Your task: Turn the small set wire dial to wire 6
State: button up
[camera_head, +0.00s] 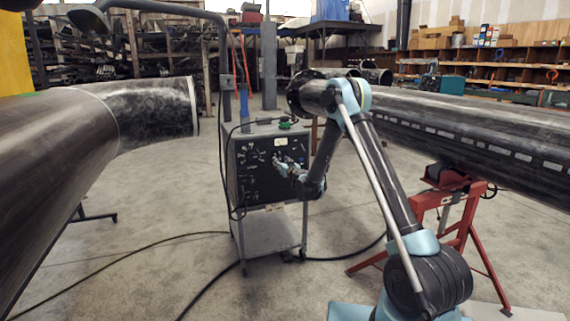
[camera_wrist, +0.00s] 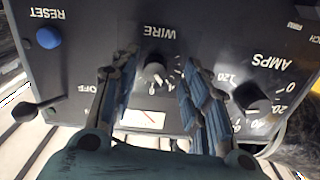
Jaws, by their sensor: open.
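The set wire dial (camera_wrist: 154,73) is a small knob with a pale pointer under the word WIRE in the wrist view, which shows the panel upside down. My gripper (camera_wrist: 158,70) is open, with one finger on each side of the dial and a gap to it on both sides. I cannot tell which number the dial points to; its scale is partly hidden by the right finger. In the head view my gripper (camera_head: 284,165) is at the dark front panel of the welding machine (camera_head: 243,177), and the dial cannot be made out there.
Large pipes (camera_head: 60,130) flank the machine. A red stand (camera_head: 450,215) is at right. Cables cross the floor.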

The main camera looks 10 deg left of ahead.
jog(key=shift+w+a, duration=0.15)
jog(key=shift+w, duration=0.35)
jog(key=shift+w, duration=0.1)
grip_shut()
jog(key=shift+m, duration=0.4)
jog(key=m, duration=0.3)
jog(key=shift+d+m, duration=0.2)
jog(key=shift+m, duration=0.1)
jog(key=shift+d+m, duration=0.1)
jog(key=shift+m, duration=1.7)
